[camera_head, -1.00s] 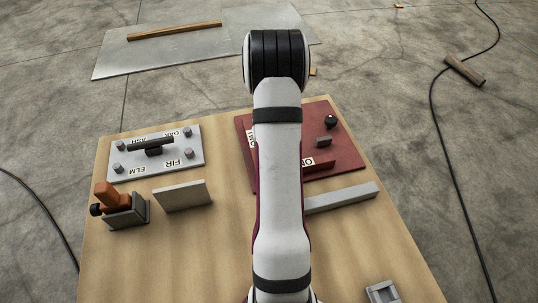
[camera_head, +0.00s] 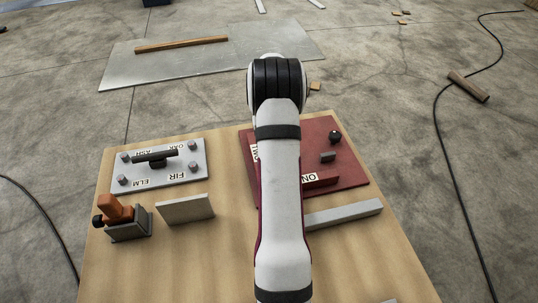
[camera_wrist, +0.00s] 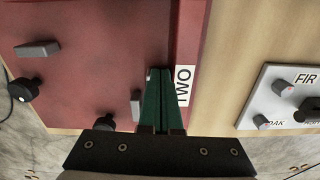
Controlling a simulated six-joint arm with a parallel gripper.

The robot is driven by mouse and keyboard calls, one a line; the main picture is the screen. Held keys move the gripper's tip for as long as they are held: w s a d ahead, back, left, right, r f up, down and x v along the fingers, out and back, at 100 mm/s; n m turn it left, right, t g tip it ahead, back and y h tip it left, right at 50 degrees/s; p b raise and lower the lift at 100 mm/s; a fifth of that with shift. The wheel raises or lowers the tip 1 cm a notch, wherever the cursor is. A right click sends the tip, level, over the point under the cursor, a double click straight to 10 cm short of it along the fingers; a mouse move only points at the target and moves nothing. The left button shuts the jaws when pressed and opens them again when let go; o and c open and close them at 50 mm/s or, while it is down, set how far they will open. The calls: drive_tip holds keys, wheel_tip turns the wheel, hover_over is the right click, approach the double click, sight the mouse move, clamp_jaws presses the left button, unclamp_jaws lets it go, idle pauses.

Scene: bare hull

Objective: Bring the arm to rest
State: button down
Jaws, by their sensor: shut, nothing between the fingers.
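My arm (camera_head: 279,190) stands up through the middle of the head view, its dark-ringed joint (camera_head: 277,85) at the top. My gripper (camera_wrist: 161,72) shows in the wrist view with its green fingers together and nothing between them. It is over the red panel (camera_wrist: 75,75), beside the TWO label (camera_wrist: 184,87). Whether the fingertips touch the panel I cannot tell. In the head view the gripper is hidden behind my arm. The red panel (camera_head: 345,165) also shows there, partly covered by the arm.
A grey plate (camera_head: 190,174) with FIR, ELM, OAK and ASH labels lies left on the wooden table (camera_head: 180,265). An orange-handled tool stands in a grey holder (camera_head: 127,226), near an upright pale board (camera_head: 186,209). A grey bar (camera_head: 345,214) lies right of my arm.

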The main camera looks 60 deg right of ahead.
wheel_tip(320, 180, up, 7)
drive_tip(key=w+a+r+n, duration=0.1)
drive_tip(key=a+r, duration=0.3)
drive_tip(key=a, duration=0.5)
drive_tip(key=a+r, duration=0.3)
drive_tip(key=a, duration=0.6)
drive_tip(key=w+a+r+n, duration=0.1)
drive_tip(key=a+r, duration=0.3)
drive_tip(key=a, duration=0.5)
drive_tip(key=s+a+f+n+y, duration=0.1)
drive_tip(key=s+a+f+n, duration=0.1)
drive_tip(key=s+a, duration=1.3)
drive_tip(key=shift+s+a+y, duration=0.25)
drive_tip(key=shift+a+y, duration=0.15)
drive_tip(key=shift+a, duration=0.1)
